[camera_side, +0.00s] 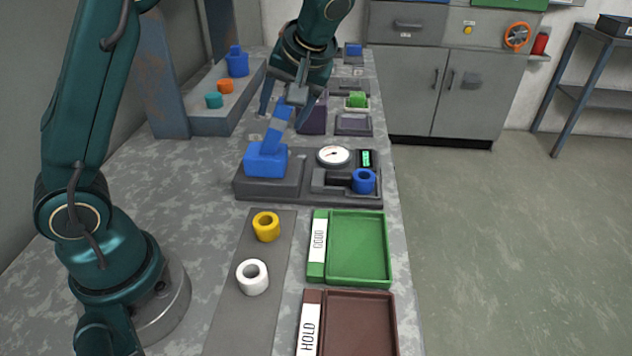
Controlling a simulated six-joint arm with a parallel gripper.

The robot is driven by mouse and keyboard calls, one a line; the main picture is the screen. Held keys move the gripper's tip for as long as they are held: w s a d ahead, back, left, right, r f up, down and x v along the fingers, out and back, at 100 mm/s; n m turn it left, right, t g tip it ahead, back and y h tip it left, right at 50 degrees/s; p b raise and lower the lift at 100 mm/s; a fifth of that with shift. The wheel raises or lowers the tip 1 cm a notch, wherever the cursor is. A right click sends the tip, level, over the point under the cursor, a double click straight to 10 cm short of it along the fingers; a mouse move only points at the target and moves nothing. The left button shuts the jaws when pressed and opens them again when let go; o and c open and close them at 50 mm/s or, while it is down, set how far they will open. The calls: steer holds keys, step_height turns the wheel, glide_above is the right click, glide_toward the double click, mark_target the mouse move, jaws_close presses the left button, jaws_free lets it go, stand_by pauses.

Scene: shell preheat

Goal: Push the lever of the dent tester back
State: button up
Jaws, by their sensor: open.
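The dent tester (280,192) is a dark grey block on the bench, with a round white dial (333,156) and a small green display (366,159). Its blue lever (275,132) rises from a blue mount (265,160) on the left and leans up to the right. A blue ring (364,181) sits at the tester's right front. My gripper (288,104) is open at the lever's upper end. The fingers partly overlap the lever top, and I cannot tell whether they touch it.
A yellow ring (266,227) and a white ring (253,277) stand on a grey strip in front. A green GOOD tray (388,250) and a brown HOLD tray (393,325) lie to the right. Behind are a purple block (314,118) and a green part (357,100).

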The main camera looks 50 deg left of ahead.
mark_target(279, 120)
steer(key=shift+x, duration=1.55)
jaws_close()
